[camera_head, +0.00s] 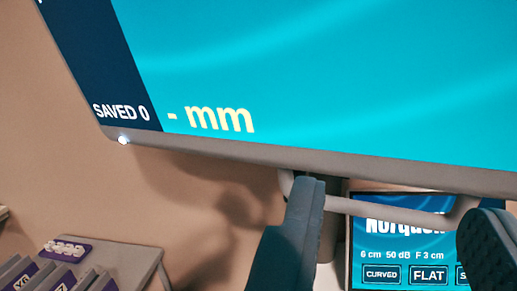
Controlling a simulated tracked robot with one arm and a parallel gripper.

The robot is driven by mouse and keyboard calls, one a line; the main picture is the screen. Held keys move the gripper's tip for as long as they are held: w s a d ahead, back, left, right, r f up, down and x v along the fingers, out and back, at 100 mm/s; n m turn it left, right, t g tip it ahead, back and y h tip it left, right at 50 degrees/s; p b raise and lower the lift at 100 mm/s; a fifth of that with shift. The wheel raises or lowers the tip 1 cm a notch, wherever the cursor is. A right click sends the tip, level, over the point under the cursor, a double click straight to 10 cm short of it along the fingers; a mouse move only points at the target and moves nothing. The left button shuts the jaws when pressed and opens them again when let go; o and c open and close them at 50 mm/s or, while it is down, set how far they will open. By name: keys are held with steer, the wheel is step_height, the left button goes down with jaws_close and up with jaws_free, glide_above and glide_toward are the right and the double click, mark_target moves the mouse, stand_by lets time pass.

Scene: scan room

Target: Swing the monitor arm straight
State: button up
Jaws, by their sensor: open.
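A large monitor (330,70) with a cyan and dark blue picture fills the upper part of the head view, tilted in the picture. Its lower bezel runs from the left down to the right edge. A grey bar handle (380,212) hangs below this bezel. A dark post (333,215) behind the handle is partly hidden.
A smaller screen (405,250) with buttons reading "CURVED" and "FLAT" stands behind, between the fingers. At lower left are a grey tray or shelf (125,262), a purple piece with white knobs (65,250) and purple-labelled items (22,272). A beige wall is behind.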

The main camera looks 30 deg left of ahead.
steer(key=t+p, duration=0.2)
glide_toward(290, 189)
steer(key=w, duration=0.2)
step_height(290, 189, down, 5)
steer(key=s+a+t+h+p, duration=0.1)
steer(key=a+t+h+p, duration=0.1)
steer(key=x, duration=1.3)
steer(key=shift+w+a+f+p, duration=0.15)
steer(key=shift+w+f+p, duration=0.05)
steer(key=shift+w+p, duration=0.15)
jaws_close()
steer(key=shift+y, duration=0.3)
